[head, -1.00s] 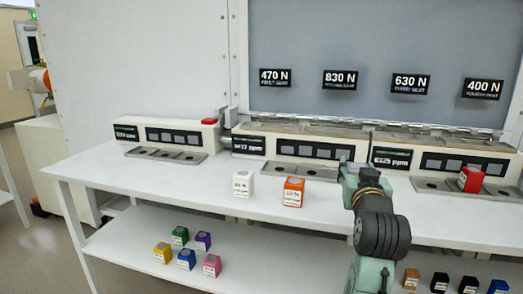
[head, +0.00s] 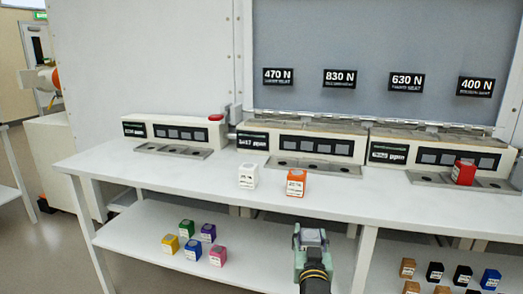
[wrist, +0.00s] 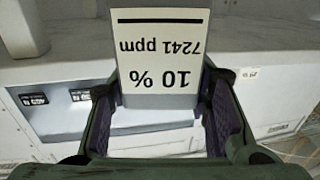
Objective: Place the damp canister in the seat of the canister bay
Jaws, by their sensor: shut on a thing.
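My gripper (head: 311,240) is shut on a pale grey canister (wrist: 160,92) in front of the bench's front edge. In the wrist view its white label reads "10 %" and "7241 ppm", upside down. In the head view the canister top (head: 312,236) shows between the jaws. Three bays stand at the back of the bench: a left bay (head: 170,125), a middle bay (head: 295,137) and a right bay (head: 435,142). Each has a ppm display and a metal tray with dark round seats. A red canister (head: 464,173) stands in the right bay's tray (head: 425,178).
A white canister (head: 247,176) and an orange canister (head: 296,184) stand on the bench (head: 200,182) before the middle bay. Several coloured canisters stand on the lower shelf (head: 140,232) at left, and more at lower right. Force signs hang on the glass behind.

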